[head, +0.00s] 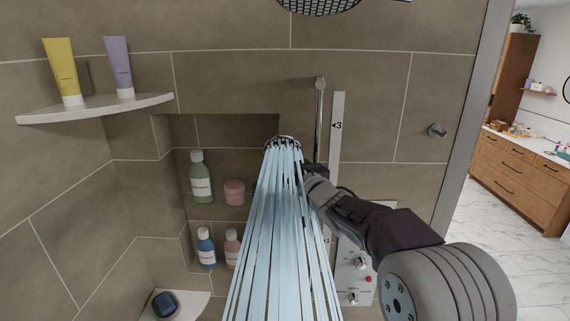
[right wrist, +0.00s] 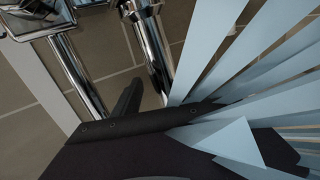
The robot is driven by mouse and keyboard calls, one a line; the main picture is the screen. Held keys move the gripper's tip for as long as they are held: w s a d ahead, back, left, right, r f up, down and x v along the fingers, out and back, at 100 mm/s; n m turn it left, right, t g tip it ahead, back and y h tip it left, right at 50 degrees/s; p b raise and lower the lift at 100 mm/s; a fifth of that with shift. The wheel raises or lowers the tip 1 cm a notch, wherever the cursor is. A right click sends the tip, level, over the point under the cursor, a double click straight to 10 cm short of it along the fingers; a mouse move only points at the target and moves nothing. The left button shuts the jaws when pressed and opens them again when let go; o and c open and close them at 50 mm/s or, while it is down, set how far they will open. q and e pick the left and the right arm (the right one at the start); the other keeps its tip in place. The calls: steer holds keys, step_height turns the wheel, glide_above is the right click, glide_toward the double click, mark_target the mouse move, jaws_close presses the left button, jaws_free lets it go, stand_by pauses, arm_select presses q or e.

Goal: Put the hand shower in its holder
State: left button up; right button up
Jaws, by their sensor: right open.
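The hand shower (head: 283,140) shows in the head view as a round head with pale blue water streams fanning down toward me. It is in front and left of the chrome rail (head: 320,110). My right gripper (head: 313,174) is open, just right of the streams and below the shower head. In the right wrist view a chrome tube (right wrist: 150,50), which looks like the handle, stands close beyond a dark finger (right wrist: 127,98). Whether the fingers touch it I cannot tell. The holder is not clearly visible, so I cannot tell whether the hand shower sits in it. My left gripper is out of view.
A white strip marked 3 (head: 338,135) stands beside the rail. A control panel (head: 356,265) is below. A niche holds bottles (head: 201,178) and a pink jar (head: 235,193). A corner shelf (head: 95,108) holds two tubes. An overhead shower (head: 318,5) hangs above.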

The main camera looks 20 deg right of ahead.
steer(key=shift+s+d, duration=0.1)
steer(key=shift+s, duration=0.3)
steer(key=s+d+b, duration=0.1)
steer(key=s+b, duration=0.1)
steer(key=s, duration=0.6)
steer(key=shift+d, duration=0.2)
